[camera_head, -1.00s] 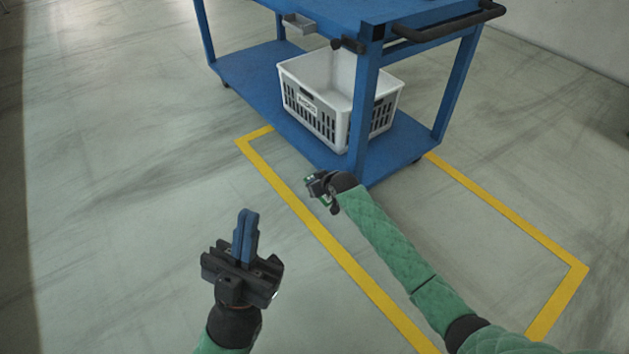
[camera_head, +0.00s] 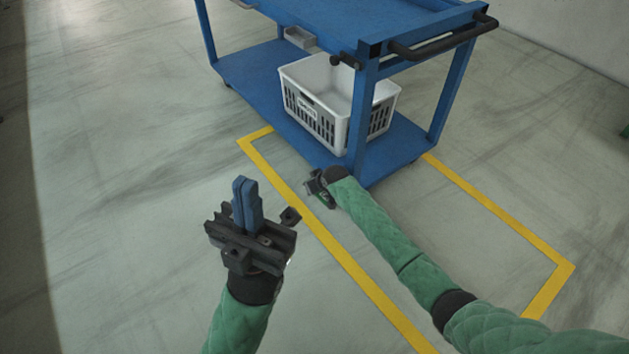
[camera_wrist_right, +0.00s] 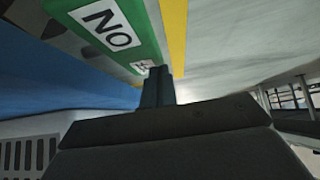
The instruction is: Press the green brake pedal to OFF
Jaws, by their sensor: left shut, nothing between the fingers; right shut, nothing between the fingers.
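The green brake pedal (camera_wrist_right: 128,32) shows at the top of the right wrist view, with a white label whose ON lettering appears upside down. In the head view my right arm and gripper mostly hide the pedal beside the cart's near leg. My right gripper (camera_wrist_right: 158,74) is shut and empty, its fingertips right by the pedal's edge; I cannot tell whether they touch it. In the head view the right gripper (camera_head: 319,188) is low by the cart's near corner. My left gripper (camera_head: 246,186) is shut and empty above bare floor, well apart from the cart.
The blue cart (camera_head: 396,162) stands with a white crate (camera_head: 309,112) on its lower shelf. A dark handle (camera_head: 445,40) juts from its upper end. Yellow floor tape (camera_head: 345,262) frames the area. The floor at left is clear.

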